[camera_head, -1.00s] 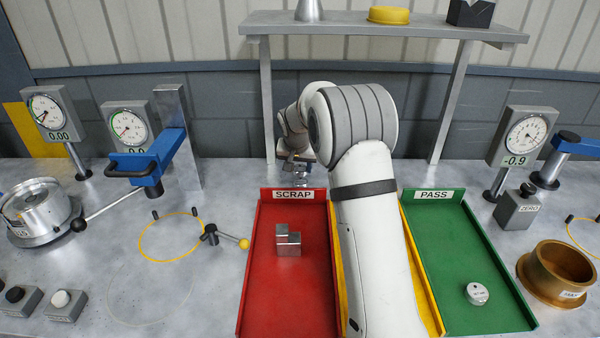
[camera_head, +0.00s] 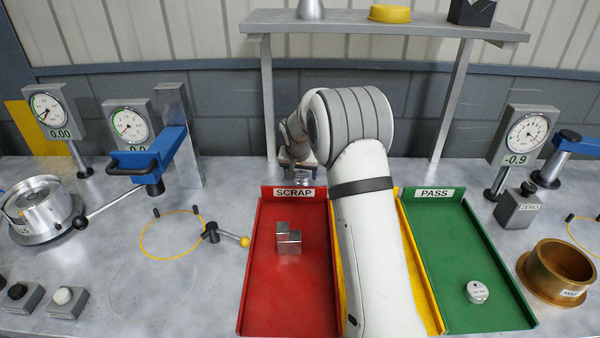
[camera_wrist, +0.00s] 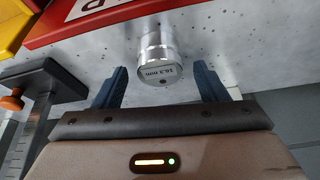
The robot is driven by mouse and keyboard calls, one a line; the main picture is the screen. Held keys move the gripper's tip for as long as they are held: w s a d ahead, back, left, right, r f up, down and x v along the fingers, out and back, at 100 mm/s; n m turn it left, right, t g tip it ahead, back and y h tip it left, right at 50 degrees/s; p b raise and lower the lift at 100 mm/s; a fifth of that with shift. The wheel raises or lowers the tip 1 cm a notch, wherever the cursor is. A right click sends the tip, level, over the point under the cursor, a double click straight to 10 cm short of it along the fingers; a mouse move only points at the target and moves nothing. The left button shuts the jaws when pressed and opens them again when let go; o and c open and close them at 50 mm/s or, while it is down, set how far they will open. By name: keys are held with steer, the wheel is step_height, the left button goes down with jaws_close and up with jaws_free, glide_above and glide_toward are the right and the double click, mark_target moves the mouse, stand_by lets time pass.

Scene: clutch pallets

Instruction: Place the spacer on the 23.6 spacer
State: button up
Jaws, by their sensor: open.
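A silver cylindrical spacer marked 16.3 mm (camera_wrist: 160,72) is in the wrist view, end face toward the camera. It appears to top a short metal stack (camera_wrist: 156,40) on the grey bench. The lower piece's marking is not visible, so I cannot tell if it is the 23.6 spacer. My gripper (camera_wrist: 160,69) is open, with one blue finger on each side of the 16.3 spacer and gaps between. In the head view the metal stack (camera_head: 301,179) shows just behind the SCRAP tray; my arm partly hides that area.
The red SCRAP tray (camera_head: 262,290) holds a stepped metal block (camera_head: 288,239). The green PASS tray (camera_head: 450,270) holds a small metal disc (camera_head: 477,292). A shelf (camera_head: 390,29) stands behind. Dial gauges, a blue-armed fixture (camera_head: 150,160) and a brass ring (camera_head: 556,272) flank the trays.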

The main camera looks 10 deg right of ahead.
steer(key=shift+r, duration=0.1)
steer(key=b+v, duration=0.1)
steer(key=v, duration=1.1)
steer(key=s+d+r+n+g, duration=0.1)
steer(key=s+r, duration=0.1)
steer(key=s, duration=0.7)
steer(key=s+d+r+n, duration=0.1)
steer(key=s+r, duration=0.2)
steer(key=s, duration=0.6)
steer(key=s+f+n, duration=0.1)
steer(key=s+f, duration=0.1)
steer(key=s, duration=0.8)
steer(key=s+f+n+y, duration=0.1)
steer(key=s+f, duration=0.1)
steer(key=s, duration=0.8)
steer(key=shift+s+a+f+g+y, duration=0.25)
steer(key=shift+s+f+g+y, duration=0.05)
steer(key=shift+s+f, duration=0.05)
